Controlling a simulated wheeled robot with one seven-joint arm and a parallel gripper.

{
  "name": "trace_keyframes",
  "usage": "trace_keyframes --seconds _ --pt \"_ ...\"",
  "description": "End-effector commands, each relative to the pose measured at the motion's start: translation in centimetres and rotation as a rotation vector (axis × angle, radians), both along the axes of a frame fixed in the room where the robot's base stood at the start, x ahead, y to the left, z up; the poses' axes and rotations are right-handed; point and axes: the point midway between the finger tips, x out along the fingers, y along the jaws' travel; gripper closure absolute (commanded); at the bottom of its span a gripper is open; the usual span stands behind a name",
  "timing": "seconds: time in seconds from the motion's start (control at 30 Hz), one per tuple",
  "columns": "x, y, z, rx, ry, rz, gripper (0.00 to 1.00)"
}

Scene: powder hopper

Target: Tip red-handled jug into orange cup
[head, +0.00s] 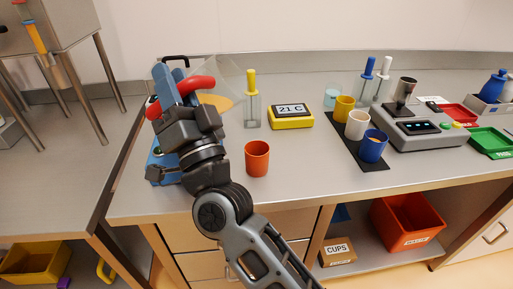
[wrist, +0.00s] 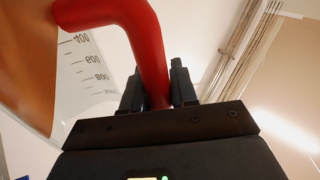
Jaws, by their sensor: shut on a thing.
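My gripper (head: 184,98) is shut on the red handle (wrist: 145,45) of a clear jug, raised above the left part of the counter. The jug (head: 228,72) appears tilted in the head view, with tan powder (head: 216,102) lying low inside it. In the wrist view the jug wall (wrist: 88,80) shows printed volume marks, and brown powder (wrist: 28,60) fills the left side. The orange cup (head: 257,160) stands upright on the counter, to the right of and below the jug, apart from it. The cup's contents cannot be made out.
A clear container with a yellow-topped tool (head: 251,100) and a yellow 21 C display (head: 291,116) stand behind the cup. A dark mat (head: 352,145) with yellow, white and blue cups lies right. A blue object (head: 157,165) is partly hidden by my arm.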

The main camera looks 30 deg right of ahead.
Motion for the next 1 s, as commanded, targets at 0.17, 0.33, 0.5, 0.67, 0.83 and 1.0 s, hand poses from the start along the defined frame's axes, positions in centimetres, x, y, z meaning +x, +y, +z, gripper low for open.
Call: trace_keyframes --seconds 0.17,0.33,0.5,0.67,0.83,1.0 --pt "-0.2 -0.05 0.04 0.01 -0.009 0.0 1.0" --pt "-0.36 -0.1 0.0 0.019 -0.015 0.001 1.0" --pt "-0.52 -0.16 -0.05 0.027 -0.021 0.001 1.0" --pt "-0.68 -0.22 -0.08 0.035 -0.027 0.001 1.0" --pt "-0.85 -0.27 -0.13 0.043 -0.032 0.003 1.0" --pt "-1.01 -0.32 -0.19 0.052 -0.038 0.003 1.0"
